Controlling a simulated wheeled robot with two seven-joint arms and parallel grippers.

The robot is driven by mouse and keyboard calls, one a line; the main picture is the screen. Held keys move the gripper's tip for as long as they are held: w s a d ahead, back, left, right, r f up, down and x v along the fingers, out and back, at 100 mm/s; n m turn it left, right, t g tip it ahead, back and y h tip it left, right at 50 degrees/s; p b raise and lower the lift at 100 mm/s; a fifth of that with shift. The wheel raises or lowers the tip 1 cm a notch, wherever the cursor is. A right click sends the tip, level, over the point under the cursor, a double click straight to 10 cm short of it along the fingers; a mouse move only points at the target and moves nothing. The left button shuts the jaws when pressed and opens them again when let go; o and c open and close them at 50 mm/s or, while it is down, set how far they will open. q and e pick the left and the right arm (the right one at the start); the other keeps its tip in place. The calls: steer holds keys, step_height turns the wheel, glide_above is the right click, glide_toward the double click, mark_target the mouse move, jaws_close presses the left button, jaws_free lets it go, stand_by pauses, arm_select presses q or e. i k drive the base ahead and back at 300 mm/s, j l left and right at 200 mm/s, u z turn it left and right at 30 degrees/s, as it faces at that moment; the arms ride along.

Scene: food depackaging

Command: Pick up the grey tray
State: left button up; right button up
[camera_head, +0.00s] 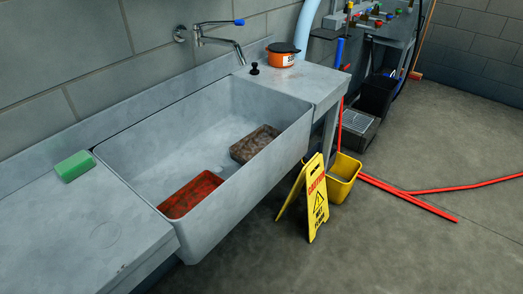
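A brownish-grey rectangular tray (256,144) with a mottled surface lies on the floor of the large grey sink (130,153), toward its right end. It is the only greyish tray-like thing that I see; its contents are too small to make out. A red rectangular tray (191,194) lies nearer in the same sink, against the front wall, apart from the first. Neither of my grippers is in view.
The sink's front wall stands before both trays. A tap (215,32) hangs over the back. A green block (74,166) sits on the left counter, an orange pot (283,55) on the right. A yellow caution sign (317,199) and yellow bucket (343,177) stand on the floor.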

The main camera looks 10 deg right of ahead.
mark_target(243, 151)
steer(key=i+l+u, duration=0.1)
steer(key=i+l, duration=0.15)
steer(key=i+l+u, duration=0.15)
steer(key=l, duration=0.3)
steer(key=i+l+u, duration=0.1)
steer(key=i+l, duration=0.15)
steer(key=l, duration=0.15)
steer(key=i+l+u, duration=0.15)
steer(key=l, duration=0.3)
steer(key=i+l+u, duration=0.1)
steer(key=i+l, duration=0.15)
steer(key=l, duration=0.15)
steer(key=i+l+u, duration=0.15)
steer(key=l, duration=0.3)
steer(key=i+l+u, duration=0.1)
steer(key=l, duration=0.35)
steer(key=i+l+u, duration=0.1)
steer(key=l, duration=0.4)
